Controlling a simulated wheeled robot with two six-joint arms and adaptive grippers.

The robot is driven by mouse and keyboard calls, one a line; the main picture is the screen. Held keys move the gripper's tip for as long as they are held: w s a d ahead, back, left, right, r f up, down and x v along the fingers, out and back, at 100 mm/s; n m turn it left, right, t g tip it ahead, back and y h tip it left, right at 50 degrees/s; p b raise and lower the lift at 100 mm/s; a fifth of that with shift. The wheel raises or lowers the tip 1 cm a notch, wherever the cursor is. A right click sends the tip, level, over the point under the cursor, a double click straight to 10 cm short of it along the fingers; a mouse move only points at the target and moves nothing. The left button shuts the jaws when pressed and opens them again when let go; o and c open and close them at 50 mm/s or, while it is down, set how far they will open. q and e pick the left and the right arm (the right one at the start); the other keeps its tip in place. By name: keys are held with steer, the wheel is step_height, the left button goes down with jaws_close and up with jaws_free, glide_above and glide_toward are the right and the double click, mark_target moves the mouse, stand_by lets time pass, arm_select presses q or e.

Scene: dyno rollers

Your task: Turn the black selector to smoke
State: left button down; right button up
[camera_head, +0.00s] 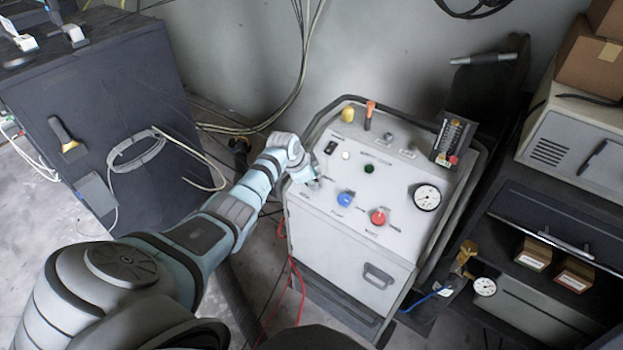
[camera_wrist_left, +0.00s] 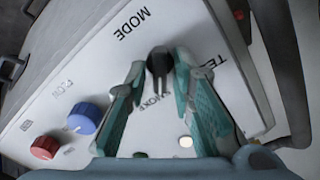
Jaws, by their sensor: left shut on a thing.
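The black selector (camera_wrist_left: 159,60) sits on the white panel of the machine (camera_head: 330,215) between the words MODE, TEST and a partly hidden word that looks like SMOKE. My left gripper (camera_wrist_left: 160,68) is shut on the selector, with a teal finger on each side of it. In the head view my left gripper (camera_head: 308,178) is at the panel's left side and hides the selector. Which word the selector points to, I cannot tell. My right gripper is not in view.
A blue knob (camera_head: 345,198), a red knob (camera_head: 379,216) and a gauge (camera_head: 427,197) are on the panel to the right. A green button (camera_head: 369,168) is nearby. A handheld unit (camera_head: 452,138) stands at the panel's back right. A dark cabinet (camera_head: 120,90) is at left.

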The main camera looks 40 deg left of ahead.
arm_select(q)
steer(key=shift+m, duration=0.4)
steer(key=c, duration=1.7)
jaws_free()
steer(key=v, duration=1.2)
